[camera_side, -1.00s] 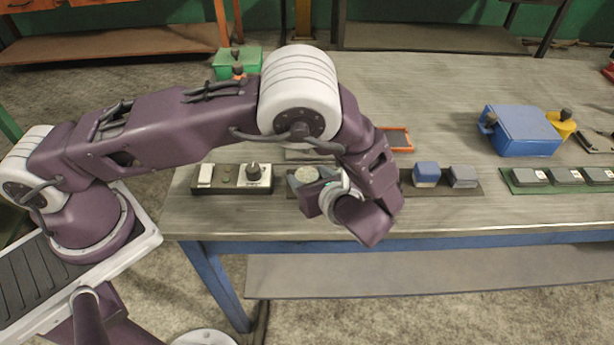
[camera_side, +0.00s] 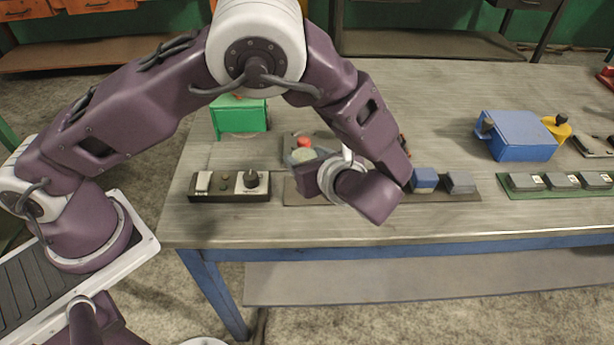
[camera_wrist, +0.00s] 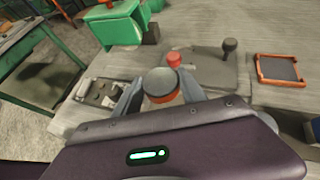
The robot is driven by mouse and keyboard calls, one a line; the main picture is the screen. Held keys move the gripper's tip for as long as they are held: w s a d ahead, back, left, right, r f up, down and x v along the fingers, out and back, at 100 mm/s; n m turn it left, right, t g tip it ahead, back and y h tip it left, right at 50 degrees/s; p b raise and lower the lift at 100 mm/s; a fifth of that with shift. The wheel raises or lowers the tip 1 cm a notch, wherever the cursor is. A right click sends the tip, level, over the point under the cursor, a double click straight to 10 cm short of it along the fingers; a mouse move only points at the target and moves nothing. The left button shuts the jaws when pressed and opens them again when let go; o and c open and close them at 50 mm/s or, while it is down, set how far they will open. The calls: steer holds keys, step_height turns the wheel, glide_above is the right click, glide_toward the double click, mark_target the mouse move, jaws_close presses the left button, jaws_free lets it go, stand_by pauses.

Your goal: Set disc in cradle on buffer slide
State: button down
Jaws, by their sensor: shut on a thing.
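My gripper (camera_wrist: 160,95) is shut on a round disc (camera_wrist: 160,82) with a pale grey top and an orange-red side. The disc also shows in the side view (camera_side: 304,155), in front of a grey plate. That grey plate (camera_wrist: 205,68), which may be the buffer slide, carries a red knob (camera_wrist: 173,58) and a dark upright knob (camera_wrist: 230,46). The red knob also shows in the side view (camera_side: 305,142), just behind the disc. The disc appears raised above the table. I cannot make out the cradle for certain; the disc and gripper hide part of the plate.
A control box (camera_side: 230,186) with a black knob stands at front left. A green box (camera_side: 240,117) stands behind it. Blue and grey blocks (camera_side: 425,179) sit right of my wrist. An orange-rimmed tray (camera_wrist: 278,70) lies right of the plate. A blue box (camera_side: 517,135) stands farther right.

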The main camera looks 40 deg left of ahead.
steer(key=shift+w+a+r, duration=0.3)
steer(key=shift+r, duration=0.35)
steer(key=shift+w+a+r, duration=0.25)
steer(key=shift+w+r, duration=0.05)
steer(key=shift+r, duration=0.3)
steer(key=w+a+r+m+t+h, duration=0.1)
steer(key=w+a+r+m+t, duration=0.15)
steer(key=w+a, duration=0.55)
steer(key=m+h, duration=0.1)
glide_toward(302, 133)
steer(key=shift+t, duration=0.35)
steer(key=x, duration=0.4)
steer(key=shift+a+f, duration=0.25)
steer(key=shift+a, duration=0.05)
steer(key=shift+f, duration=0.1)
steer(key=c, duration=0.7)
jaws_free()
steer(key=shift+o, duration=0.2)
